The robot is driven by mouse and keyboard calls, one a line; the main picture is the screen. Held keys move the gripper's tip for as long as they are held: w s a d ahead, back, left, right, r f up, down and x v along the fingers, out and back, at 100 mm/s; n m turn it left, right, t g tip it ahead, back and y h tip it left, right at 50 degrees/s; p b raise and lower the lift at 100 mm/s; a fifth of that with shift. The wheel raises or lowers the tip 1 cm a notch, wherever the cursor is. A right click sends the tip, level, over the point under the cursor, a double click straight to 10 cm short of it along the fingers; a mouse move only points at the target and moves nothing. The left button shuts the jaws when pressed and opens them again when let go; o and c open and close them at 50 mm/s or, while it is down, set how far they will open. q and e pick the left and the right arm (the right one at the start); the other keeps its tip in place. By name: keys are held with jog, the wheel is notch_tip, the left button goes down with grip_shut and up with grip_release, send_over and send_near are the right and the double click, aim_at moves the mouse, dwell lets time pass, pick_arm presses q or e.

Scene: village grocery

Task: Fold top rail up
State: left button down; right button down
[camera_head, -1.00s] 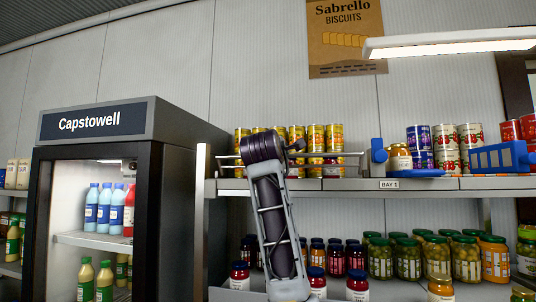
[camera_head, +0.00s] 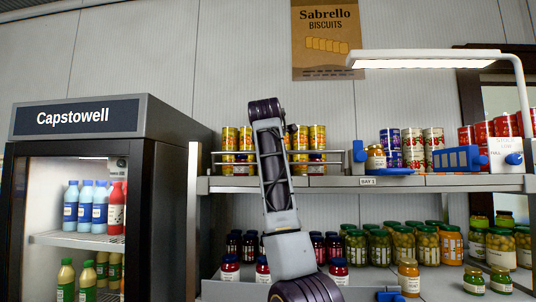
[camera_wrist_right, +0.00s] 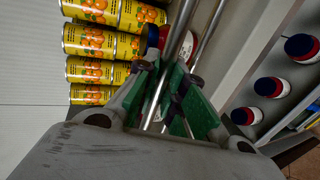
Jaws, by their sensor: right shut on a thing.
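The top rail (camera_head: 328,152) is a thin metal rail of parallel bars along the front edge of the upper shelf, in front of yellow cans. In the right wrist view its bars (camera_wrist_right: 189,22) run diagonally between the green-padded fingers. My right gripper (camera_wrist_right: 168,98) is shut on the rail, with the fingers on either side of a bar. In the head view my arm stands upright in front of the shelf and hides part of the rail; the gripper itself cannot be made out there. My left gripper is in neither view.
Yellow cans (camera_head: 318,138) stand close behind the rail. A blue stand with a jar (camera_head: 376,158) is just right of the rail's end. Jars (camera_head: 403,244) fill the lower shelf. A drinks fridge (camera_head: 172,165) stands at the left. A lamp (camera_head: 425,60) overhangs the right.

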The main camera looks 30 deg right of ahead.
jog(key=shift+w+d+r+g+y, duration=0.1)
jog(key=shift+w+d+g+y, duration=0.2)
jog(key=shift+w+g+y, duration=0.25)
jog(key=shift+w+d+g+y, duration=0.25)
jog(key=shift+g+y, duration=0.1)
jog(key=shift+g, duration=0.4)
dwell(0.4)
jog(key=c, duration=1.8)
grip_release()
jog(key=shift+w, duration=0.1)
jog(key=shift+o, duration=0.2)
jog(key=v, duration=1.2)
